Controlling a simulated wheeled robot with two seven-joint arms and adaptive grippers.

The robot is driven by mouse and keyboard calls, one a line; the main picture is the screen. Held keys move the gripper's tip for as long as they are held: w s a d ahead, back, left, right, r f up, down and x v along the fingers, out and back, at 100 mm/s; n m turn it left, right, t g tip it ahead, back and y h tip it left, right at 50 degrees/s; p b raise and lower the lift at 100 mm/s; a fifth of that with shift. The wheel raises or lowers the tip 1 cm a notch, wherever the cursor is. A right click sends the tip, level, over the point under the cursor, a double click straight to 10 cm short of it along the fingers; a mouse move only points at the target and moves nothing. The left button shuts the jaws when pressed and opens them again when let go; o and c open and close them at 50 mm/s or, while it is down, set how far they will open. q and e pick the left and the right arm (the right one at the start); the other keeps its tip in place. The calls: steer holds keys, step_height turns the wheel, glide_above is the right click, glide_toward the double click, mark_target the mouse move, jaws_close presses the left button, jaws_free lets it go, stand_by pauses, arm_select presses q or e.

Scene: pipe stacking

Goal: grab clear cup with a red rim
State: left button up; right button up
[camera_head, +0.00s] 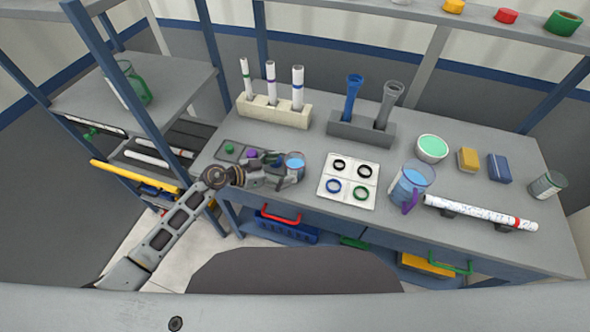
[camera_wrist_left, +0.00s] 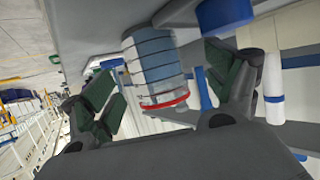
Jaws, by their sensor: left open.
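A clear cup (camera_head: 295,161) with bluish contents stands on the bench at the tip of my left gripper. In the left wrist view it is a clear cup (camera_wrist_left: 153,62) with dark level lines and a red rim. My left gripper (camera_head: 287,176) reaches in from the left, low over the bench. In the left wrist view its two green-padded fingers (camera_wrist_left: 158,88) are spread apart with the cup between them in the picture. I cannot tell whether either finger touches the cup. My right gripper is not in view.
A dark tray (camera_head: 228,150) with colored pieces lies left of the cup. A white tray of rings (camera_head: 348,181) lies close on its right. A larger clear jug (camera_head: 411,184) with a purple handle stands further right. A tube rack (camera_head: 273,112) and a grey holder (camera_head: 360,130) stand behind.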

mark_target(286, 171)
arm_select(q)
steer(key=shift+w+d+f, duration=0.1)
steer(key=shift+d, duration=0.1)
stand_by(0.3)
steer(key=shift+s+x, duration=0.2)
steer(key=shift+x, duration=0.75)
steer(key=shift+s+x, duration=0.2)
steer(key=shift+x, duration=0.75)
steer(key=shift+w+d+f+b, duration=0.2)
steer(key=shift+d+f+b, duration=0.1)
steer(key=shift+d+f, duration=0.35)
steer(key=shift+c, duration=0.3)
steer(key=shift+w+r, duration=0.1)
steer(key=shift+r, duration=0.1)
steer(key=c, duration=1.2)
